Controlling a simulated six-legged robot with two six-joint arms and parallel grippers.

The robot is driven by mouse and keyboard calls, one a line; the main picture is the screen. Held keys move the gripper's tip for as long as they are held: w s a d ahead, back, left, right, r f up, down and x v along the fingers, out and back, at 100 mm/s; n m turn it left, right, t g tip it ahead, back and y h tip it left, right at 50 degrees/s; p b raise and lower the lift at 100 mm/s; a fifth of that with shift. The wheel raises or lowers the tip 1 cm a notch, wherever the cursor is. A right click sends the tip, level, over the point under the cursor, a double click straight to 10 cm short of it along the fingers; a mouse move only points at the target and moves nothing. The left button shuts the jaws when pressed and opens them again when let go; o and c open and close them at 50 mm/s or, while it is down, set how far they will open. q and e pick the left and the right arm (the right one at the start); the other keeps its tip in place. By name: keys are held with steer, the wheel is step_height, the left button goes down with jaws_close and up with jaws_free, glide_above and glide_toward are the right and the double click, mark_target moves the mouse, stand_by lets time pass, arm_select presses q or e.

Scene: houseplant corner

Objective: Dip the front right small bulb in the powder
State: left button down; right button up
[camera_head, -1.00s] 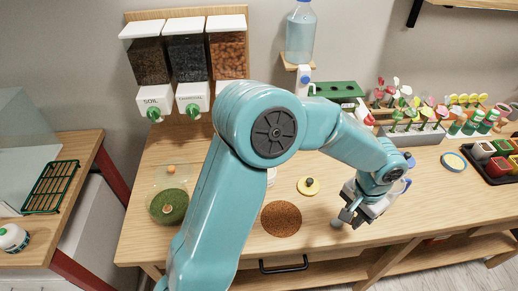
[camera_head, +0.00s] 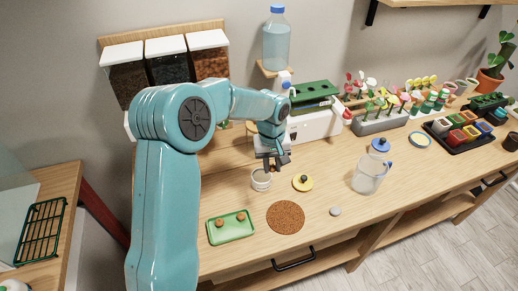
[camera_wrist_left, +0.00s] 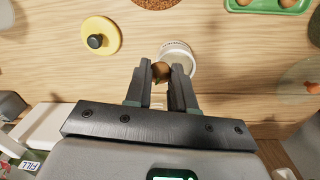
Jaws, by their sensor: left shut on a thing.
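A small brown bulb (camera_wrist_left: 160,71) is clamped between the fingertips of my left gripper (camera_head: 273,163). In the left wrist view the bulb overlaps the near edge of the white powder jar (camera_wrist_left: 179,52); I cannot tell whether it touches the powder. The open white jar (camera_head: 261,182) stands on the bench just below the gripper in the head view. A green tray (camera_head: 216,237) with two brown bulbs (camera_head: 219,223) (camera_head: 240,216) sits at the front left of the bench. My right gripper is not in view.
A yellow lid (camera_head: 303,185) with a black knob lies right of the jar. A round brown mat (camera_head: 286,218) and a small grey object (camera_head: 335,211) lie in front. A clear jug (camera_head: 369,176) stands to the right. Bare bench lies between them.

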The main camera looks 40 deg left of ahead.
mark_target(262, 178)
arm_select(q)
steer(key=a, duration=0.1)
steer(key=a+n, duration=0.2)
steer(key=a, duration=0.1)
steer(key=shift+s+f+b, duration=0.15)
steer(key=shift+f+b, duration=0.1)
steer(key=shift+b, duration=0.05)
steer(key=f+b, duration=0.2)
steer(key=f, duration=0.1)
steer(key=shift+d+f, duration=0.2)
steer(key=shift+f, duration=0.1)
steer(key=shift+a+f+b, duration=0.1)
steer(key=shift+f+b, duration=0.4)
steer(key=shift+f, duration=0.05)
steer(key=shift+s+r, duration=0.1)
steer(key=shift+f+b, duration=0.6)
steer(key=shift+f, duration=0.05)
stand_by(1.1)
